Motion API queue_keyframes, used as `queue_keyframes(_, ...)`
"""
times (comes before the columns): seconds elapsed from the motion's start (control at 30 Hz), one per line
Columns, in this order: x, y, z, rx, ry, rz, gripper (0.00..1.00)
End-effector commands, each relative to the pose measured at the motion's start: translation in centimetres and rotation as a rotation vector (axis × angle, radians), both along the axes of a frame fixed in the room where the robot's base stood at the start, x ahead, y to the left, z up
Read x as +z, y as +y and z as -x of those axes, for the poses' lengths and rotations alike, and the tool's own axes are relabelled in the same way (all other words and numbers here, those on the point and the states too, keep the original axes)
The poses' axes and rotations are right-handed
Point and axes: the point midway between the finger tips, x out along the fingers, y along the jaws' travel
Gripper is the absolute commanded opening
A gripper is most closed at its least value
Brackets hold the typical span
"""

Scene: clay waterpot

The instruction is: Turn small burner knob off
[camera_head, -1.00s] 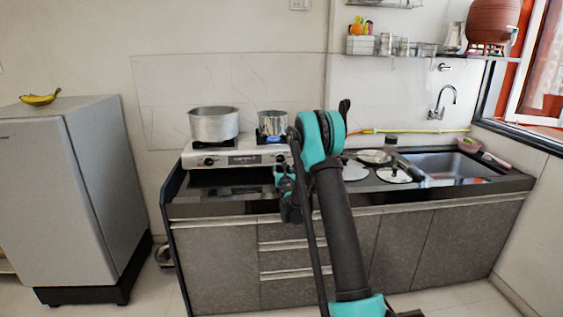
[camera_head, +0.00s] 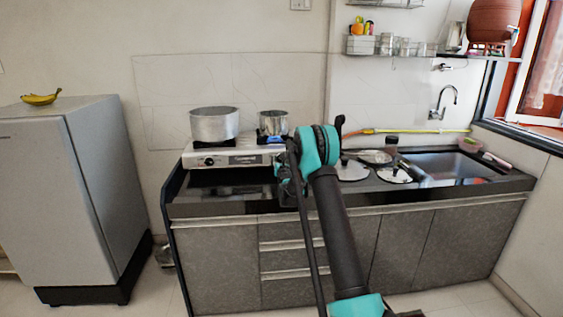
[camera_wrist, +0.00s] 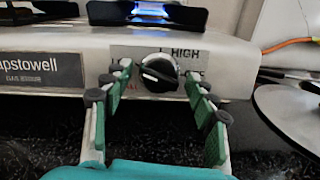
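The black round burner knob (camera_wrist: 160,73) is on the stove's front panel in the wrist view, beside a "HIGH" label. Its grip bar is slightly tilted from horizontal. A blue flame (camera_wrist: 150,9) burns above it. My gripper (camera_wrist: 157,84) is open, with one green-padded finger on each side of the knob. I cannot tell whether the pads touch it. In the head view the small pot (camera_head: 273,122) stands on the stove's right burner, with blue at its base. My arm hides the right knob there.
A large pot (camera_head: 214,124) stands on the left burner above the left knob (camera_head: 209,161). Pan lids (camera_head: 350,171) lie on the black counter right of my arm, and one shows in the wrist view (camera_wrist: 290,115). The sink (camera_head: 450,165) is farther right.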

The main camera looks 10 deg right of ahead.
Motion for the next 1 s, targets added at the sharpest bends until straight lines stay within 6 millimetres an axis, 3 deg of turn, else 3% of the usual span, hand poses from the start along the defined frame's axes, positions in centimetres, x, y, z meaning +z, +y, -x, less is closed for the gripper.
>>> queue_keyframes(0.03, 0.0, 0.0, 0.01, 0.0, 0.0, 0.0, 0.51)
queue_keyframes(0.4, 0.0, 0.01, 0.03, 0.0, 0.0, 0.0, 0.08)
queue_keyframes(0.73, 0.01, 0.08, 0.03, -0.011, 0.0, -0.057, 0.08)
queue_keyframes(1.0, 0.04, 0.1, 0.04, -0.052, -0.001, -0.238, 0.08)
